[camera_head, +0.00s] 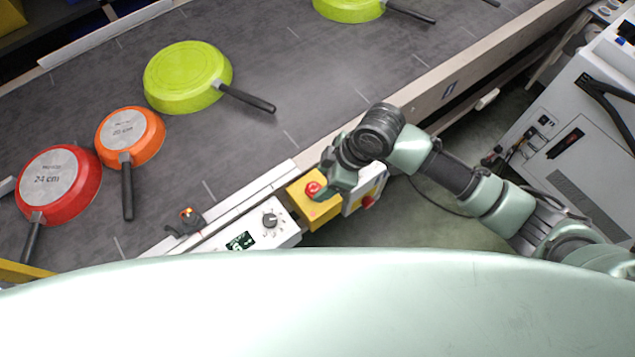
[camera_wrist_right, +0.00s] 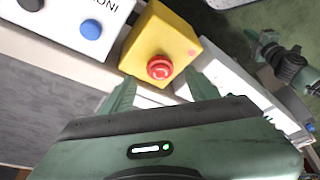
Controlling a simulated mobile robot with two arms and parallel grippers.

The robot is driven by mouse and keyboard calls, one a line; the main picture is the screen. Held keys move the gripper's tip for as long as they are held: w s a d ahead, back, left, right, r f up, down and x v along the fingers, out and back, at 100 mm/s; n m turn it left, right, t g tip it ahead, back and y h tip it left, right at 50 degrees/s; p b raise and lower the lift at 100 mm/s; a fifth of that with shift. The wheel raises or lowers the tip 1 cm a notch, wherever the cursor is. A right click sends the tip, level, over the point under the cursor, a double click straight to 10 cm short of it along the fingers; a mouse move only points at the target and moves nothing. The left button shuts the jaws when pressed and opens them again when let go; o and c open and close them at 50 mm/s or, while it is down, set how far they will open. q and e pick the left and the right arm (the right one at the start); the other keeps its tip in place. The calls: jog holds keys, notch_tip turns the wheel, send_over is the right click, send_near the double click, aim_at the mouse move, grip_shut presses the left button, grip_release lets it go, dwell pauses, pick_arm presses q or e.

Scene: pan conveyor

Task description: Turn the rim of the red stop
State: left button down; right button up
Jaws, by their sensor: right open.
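The red stop (camera_head: 312,189) is a round red mushroom button on a yellow box (camera_head: 318,212) at the conveyor's near edge. My right gripper (camera_head: 326,181) is over the right side of the box, close to the button. In the right wrist view, the red stop (camera_wrist_right: 160,67) shows between and beyond the two spread fingertips of my right gripper (camera_wrist_right: 161,84). The gripper is open and empty, and I see no contact with the rim. A green and black arm part (camera_wrist_right: 284,62) at the right of that view seems to be my left arm; its jaw state is unclear.
A white control panel (camera_head: 262,228) with a dark knob (camera_head: 270,220) adjoins the yellow box on the left. A box with another red button (camera_head: 368,202) is on its right. Red (camera_head: 80,190), orange (camera_head: 150,141) and green (camera_head: 170,75) pans lie upside down on the dark belt (camera_head: 300,80).

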aim_at(316, 188)
jog(key=shift+x, duration=1.95)
